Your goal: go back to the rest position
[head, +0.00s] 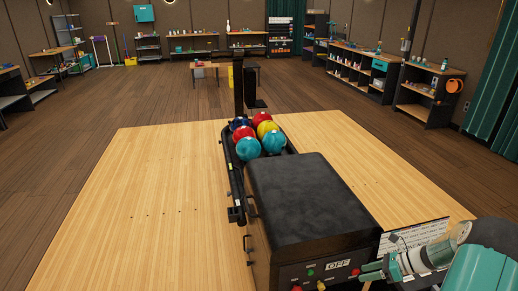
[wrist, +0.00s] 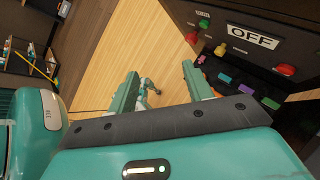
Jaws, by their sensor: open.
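My gripper (head: 374,271) is at the lower right of the head view, beside the front of the black ball return machine (head: 305,200). In the wrist view my gripper (wrist: 160,85) has its two teal fingers apart, with nothing between them. The machine's front panel (wrist: 240,50) shows an "OFF" label, a red button (wrist: 285,70) and a green button (wrist: 204,22). Several balls rest in the rack behind the machine, among them a yellow ball (head: 266,129), a red ball (head: 271,140) and a teal ball (head: 274,141).
The light wooden lane floor (head: 150,200) is clear left of the machine. A black post (head: 238,85) rises behind the rack. Shelves and workbenches (head: 360,70) line the far walls. A low table (head: 205,66) stands in the background.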

